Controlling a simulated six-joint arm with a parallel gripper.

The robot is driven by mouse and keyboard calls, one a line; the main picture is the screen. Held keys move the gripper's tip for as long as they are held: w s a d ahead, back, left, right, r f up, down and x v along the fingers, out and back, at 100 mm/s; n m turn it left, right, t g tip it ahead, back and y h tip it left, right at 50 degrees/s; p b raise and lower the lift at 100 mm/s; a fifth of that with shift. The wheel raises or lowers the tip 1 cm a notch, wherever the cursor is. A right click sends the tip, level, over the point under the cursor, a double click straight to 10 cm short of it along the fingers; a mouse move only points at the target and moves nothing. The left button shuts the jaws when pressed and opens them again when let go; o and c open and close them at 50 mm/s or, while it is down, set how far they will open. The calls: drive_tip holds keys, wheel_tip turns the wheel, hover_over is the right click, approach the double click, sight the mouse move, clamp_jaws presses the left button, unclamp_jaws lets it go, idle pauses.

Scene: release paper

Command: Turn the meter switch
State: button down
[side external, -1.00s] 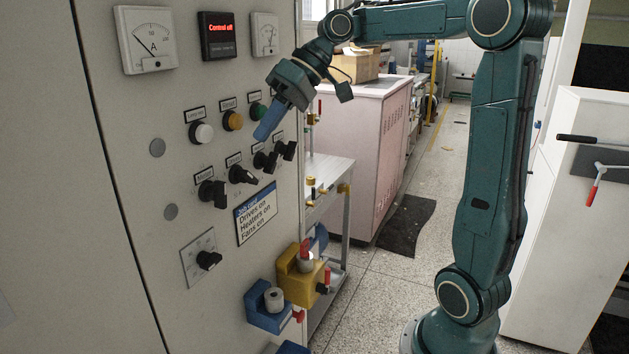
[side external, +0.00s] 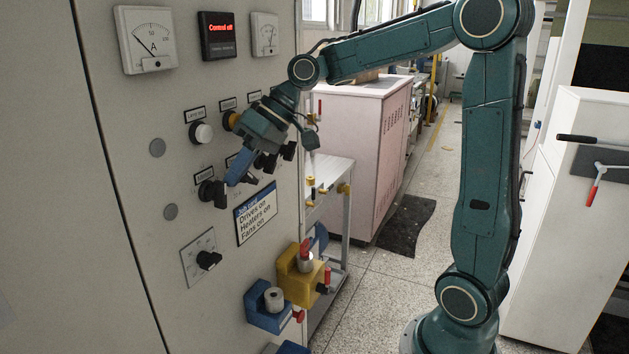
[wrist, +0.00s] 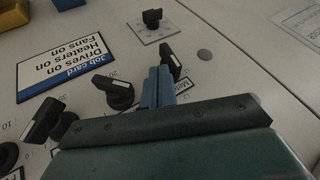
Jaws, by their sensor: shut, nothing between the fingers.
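The leftmost black rotary switch (side external: 212,192) in the slanting row on the grey panel has a label above it that seems to read Meter; the print is small. In the wrist view this switch (wrist: 171,64) stands just right of my fingertips. My gripper (side external: 232,182) is shut and empty, its blue fingers pointing down at the panel close to the switch's right side. In the wrist view the closed fingertips (wrist: 160,72) lie between this switch and a second black knob (wrist: 115,92). I cannot tell whether they touch the switch.
A job card (side external: 256,212) is below the row. A separate knob on a square plate (side external: 207,259) sits lower left. White (side external: 201,132) and orange (side external: 231,121) buttons are above. A display (side external: 217,36) reads Control off. Yellow (side external: 299,276) and blue (side external: 268,306) holders jut out below.

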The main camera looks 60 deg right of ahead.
drive_tip(key=shift+a, duration=0.1)
idle(0.3)
drive_tip(key=shift+a+r, duration=0.2)
drive_tip(key=shift+a, duration=0.45)
drive_tip(key=shift+r, duration=0.15)
drive_tip(key=shift+r, duration=0.6)
drive_tip(key=shift+r, duration=0.15)
drive_tip(key=s+a+r, duration=0.1)
drive_tip(key=s+r, duration=0.3)
drive_tip(key=r, duration=0.4)
drive_tip(key=shift+a+r, duration=0.25)
drive_tip(key=shift+r, duration=0.15)
